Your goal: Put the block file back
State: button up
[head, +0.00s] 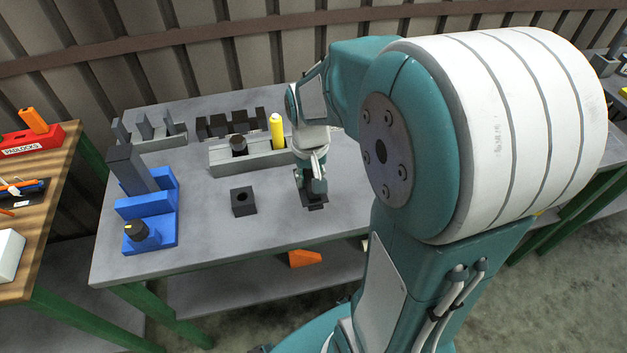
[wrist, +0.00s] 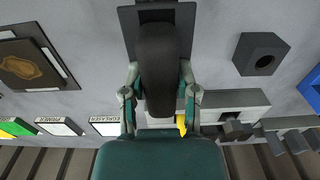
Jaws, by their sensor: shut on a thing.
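My gripper (head: 312,188) is shut on a dark tool that I take to be the block file. In the wrist view, my gripper (wrist: 160,92) has its fingers on either side of the file's dark rounded body (wrist: 158,50). A flat dark plate (wrist: 130,17) shows beyond this body, at the top of the wrist view. In the head view, the dark part (head: 314,204) shows below my fingers, close to the grey tabletop. I cannot tell whether it touches the table. Much of it is hidden by my gripper.
A dark block with a hole (head: 243,201) stands left of my gripper. A grey holder (head: 225,160) behind bears a yellow tool (head: 277,128) and a dark round piece. A blue stand (head: 150,207) is at the left. A brown plate (wrist: 30,65) and labelled boxes show in the wrist view.

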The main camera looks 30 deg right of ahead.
jog(key=d+f, duration=0.1)
jog(key=w+d+f, duration=0.1)
jog(key=f, duration=0.1)
jog(key=shift+d, duration=0.15)
jog(key=shift+w+f, duration=0.35)
jog(key=shift+f, duration=0.15)
notch_tip(320, 180, down, 3)
jog(key=shift+f, duration=0.1)
jog(key=shift+d+f, duration=0.2)
jog(key=shift+d, duration=0.1)
jog(key=o, duration=1)
jog(key=shift+a, duration=0.4)
jog(key=shift+d+r, duration=0.1)
jog(key=shift+d, duration=0.05)
